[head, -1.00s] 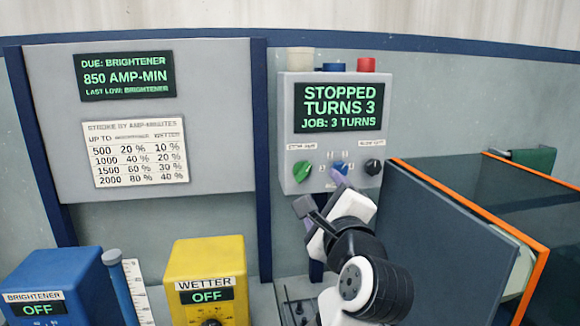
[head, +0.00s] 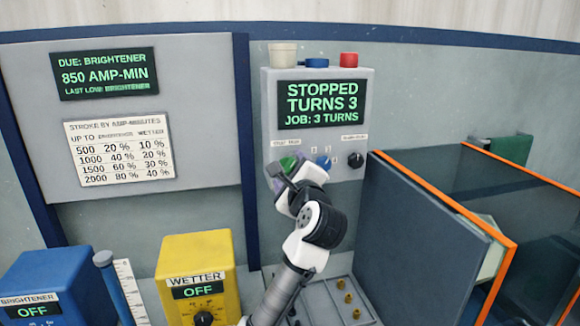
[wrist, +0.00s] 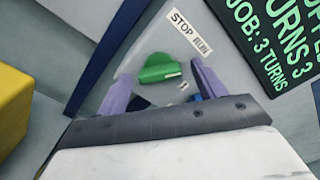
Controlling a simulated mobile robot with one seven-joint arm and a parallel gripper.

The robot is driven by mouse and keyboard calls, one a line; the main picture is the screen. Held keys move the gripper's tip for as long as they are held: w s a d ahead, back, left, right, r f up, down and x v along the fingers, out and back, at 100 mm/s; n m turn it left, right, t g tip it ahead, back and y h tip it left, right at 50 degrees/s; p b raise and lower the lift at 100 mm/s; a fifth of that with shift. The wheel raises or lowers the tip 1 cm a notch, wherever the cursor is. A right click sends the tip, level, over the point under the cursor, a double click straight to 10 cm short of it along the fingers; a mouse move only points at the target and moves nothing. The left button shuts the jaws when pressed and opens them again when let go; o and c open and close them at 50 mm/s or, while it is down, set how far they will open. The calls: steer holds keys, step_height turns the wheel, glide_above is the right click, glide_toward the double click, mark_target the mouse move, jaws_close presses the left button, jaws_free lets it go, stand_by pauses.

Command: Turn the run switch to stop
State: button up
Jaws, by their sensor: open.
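The run switch is a green knob (head: 288,163) at the lower left of the grey control box (head: 268,110). In the wrist view the green knob (wrist: 160,67) lies beneath a label (wrist: 190,32) that begins with STOP; the rest is hard to read. My gripper (head: 287,170) is in front of the knob and partly hides it in the head view. Its purple fingers (wrist: 160,76) are apart, one on each side of the knob. I cannot tell whether they touch it. The box's screen (head: 322,104) reads STOPPED, TURNS 3, JOB: 3 TURNS.
A blue knob (head: 323,162) sits just right of the green one, and a black knob (head: 356,160) farther right. A dark panel with an orange edge (head: 430,205) stands right of the box. A yellow WETTER box (head: 197,255) is at the lower left.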

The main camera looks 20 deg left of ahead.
steer(key=shift+w+a, duration=0.1)
steer(key=shift+w, duration=0.1)
steer(key=c, duration=1)
